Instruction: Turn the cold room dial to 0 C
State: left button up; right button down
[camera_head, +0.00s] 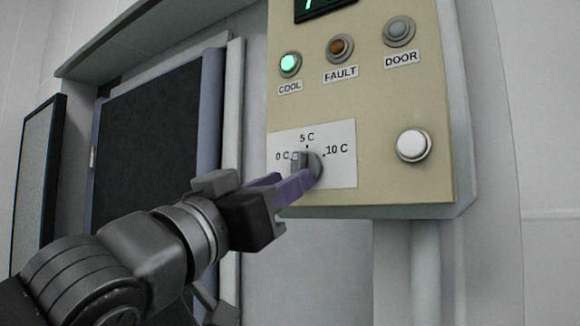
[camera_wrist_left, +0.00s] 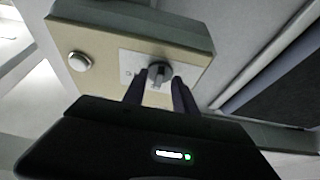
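The cold room dial (camera_head: 313,160) is a grey knob on a white scale plate (camera_head: 343,140) marked 0 C at left, 5 C at top and 10 C at right. Its exact setting is hard to read because my fingers partly cover it. The dial also shows in the left wrist view (camera_wrist_left: 160,72). My left gripper (camera_head: 298,184) reaches up to the dial from the lower left. In the wrist view its two dark fingers (camera_wrist_left: 159,88) are spread apart, with the dial between and just beyond their tips; no firm contact shows. My right gripper is not in view.
The beige control panel (camera_head: 375,90) carries a lit green COOL lamp (camera_head: 290,64), an amber FAULT lamp (camera_head: 340,48), a grey DOOR lamp (camera_head: 399,31) and a white button (camera_head: 413,145).

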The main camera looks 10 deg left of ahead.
pick_arm(q)
jog(key=shift+x, duration=0.95)
jog(key=shift+c, duration=0.4)
grip_shut()
